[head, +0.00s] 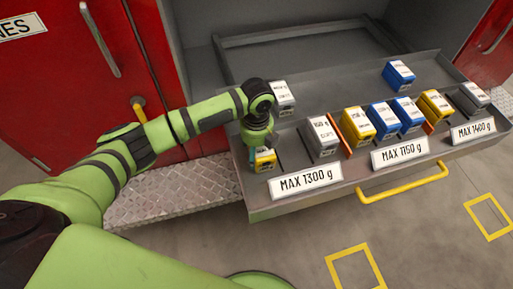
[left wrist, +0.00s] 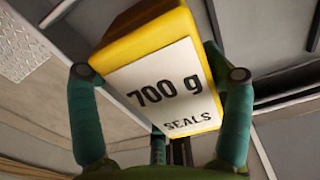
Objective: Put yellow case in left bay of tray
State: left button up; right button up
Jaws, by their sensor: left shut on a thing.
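The yellow case (head: 264,159) has a white label, and in the left wrist view the yellow case (left wrist: 160,80) reads "700 g SEALS". My left gripper (head: 260,143) is shut on it, with fingers (left wrist: 160,105) on both sides. The case is at the far left end of the tray's left bay, by the "MAX 1300 g" sign (head: 305,179). I cannot tell whether its base touches the floor of the tray (head: 262,205). A grey case (head: 322,137) stands in this bay to the right. My right gripper is out of view.
Another grey case (head: 281,99) stands behind my gripper. Orange dividers (head: 342,133) split the tray. Yellow and blue cases (head: 384,121) fill the middle bay. A lone blue case (head: 398,76) stands further back. A yellow handle (head: 403,184) juts from the front.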

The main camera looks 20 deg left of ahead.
pick_arm(q)
jog(key=o, duration=1.6)
jog(key=shift+f, duration=0.1)
jog(key=shift+o, duration=0.2)
notch_tip(320, 180, up, 12)
jog(key=shift+r+b, duration=0.15)
jog(key=shift+b, duration=0.45)
